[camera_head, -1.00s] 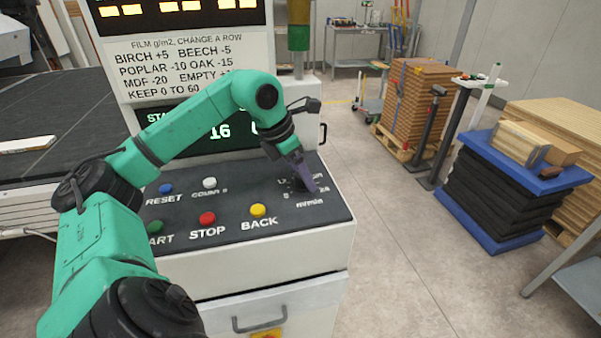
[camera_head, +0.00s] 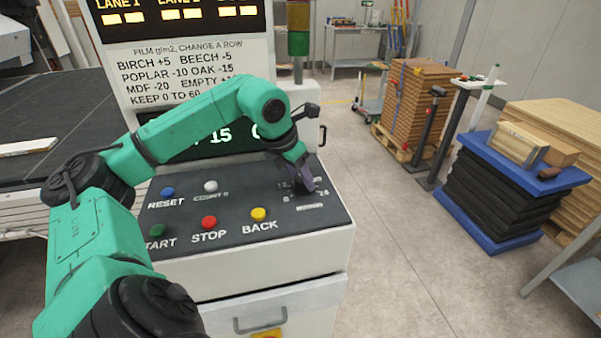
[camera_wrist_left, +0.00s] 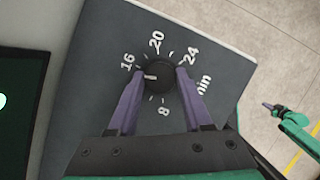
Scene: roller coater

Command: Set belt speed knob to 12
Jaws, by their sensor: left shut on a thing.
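The belt speed knob (camera_wrist_left: 158,70) is round and black, with a white pointer mark, on the dark panel. In the left wrist view the mark points left, just below the printed 16; the 12 is hidden behind a finger. My left gripper (camera_wrist_left: 157,78) is shut on the knob, one purple finger on each side. In the head view this gripper (camera_head: 306,186) is at the panel's right end and hides the knob. The display (camera_head: 221,137) reads 15, partly covered by my left arm. My right gripper (camera_wrist_left: 270,106) shows small at the right of the wrist view, its jaws unclear.
Left of the knob on the panel are a white button (camera_head: 210,187), a blue reset button (camera_head: 167,191), a red stop button (camera_head: 209,222), a yellow back button (camera_head: 258,214) and a green start button (camera_head: 157,230). Clear floor lies right of the machine.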

